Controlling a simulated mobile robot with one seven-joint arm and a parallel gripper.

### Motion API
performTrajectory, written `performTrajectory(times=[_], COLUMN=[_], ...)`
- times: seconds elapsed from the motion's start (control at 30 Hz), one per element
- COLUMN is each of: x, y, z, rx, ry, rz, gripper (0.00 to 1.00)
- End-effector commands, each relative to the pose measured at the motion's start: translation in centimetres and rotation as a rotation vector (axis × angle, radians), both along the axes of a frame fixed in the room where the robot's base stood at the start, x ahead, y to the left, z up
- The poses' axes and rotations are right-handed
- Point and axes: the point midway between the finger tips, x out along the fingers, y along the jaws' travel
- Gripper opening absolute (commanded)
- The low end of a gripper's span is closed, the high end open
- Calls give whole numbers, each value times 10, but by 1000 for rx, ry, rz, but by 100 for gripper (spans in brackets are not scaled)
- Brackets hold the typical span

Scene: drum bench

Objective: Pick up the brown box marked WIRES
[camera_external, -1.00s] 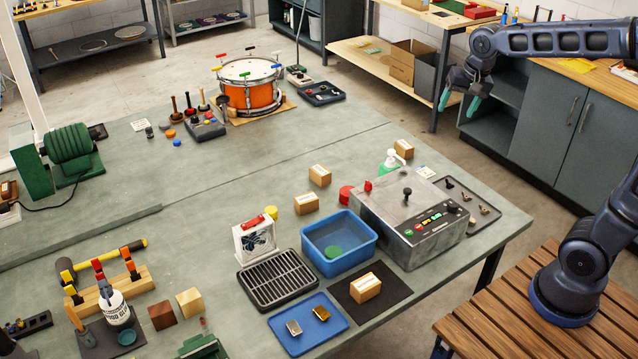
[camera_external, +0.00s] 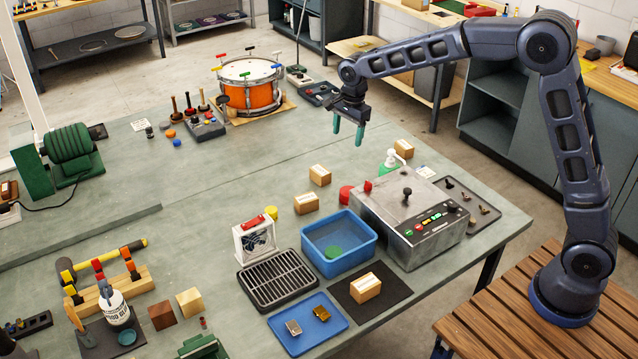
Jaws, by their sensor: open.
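Several small brown boxes with white labels are on the bench, and the lettering is too small to tell which is marked WIRES. One box (camera_external: 403,149) is behind the grey machine by a green-and-white bottle. Another box (camera_external: 320,175) and a third box (camera_external: 305,204) stand left of the machine. A further box (camera_external: 366,288) sits on a black mat in front. My gripper (camera_external: 348,133) is open and empty, its teal fingers pointing down, well above the bench and above and behind the boxes.
The orange drum (camera_external: 250,97) is behind left. Bare bench lies left of the boxes.

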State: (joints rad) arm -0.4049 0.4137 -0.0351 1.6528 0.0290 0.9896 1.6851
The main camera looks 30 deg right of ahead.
Motion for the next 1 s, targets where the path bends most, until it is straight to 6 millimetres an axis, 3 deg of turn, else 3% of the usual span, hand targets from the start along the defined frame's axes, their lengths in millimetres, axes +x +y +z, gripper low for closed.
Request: performTrajectory(times=[0.3, 0.5, 0.83, 1.0], x=[42, 54, 57, 57], y=[76, 108, 119, 119], z=[-87, -128, -153, -177], rx=[-14, -24, -28, -28], ry=[57, 77, 84, 85], rz=[-219, -320, -359, -359], gripper=[67, 67, 67, 67])
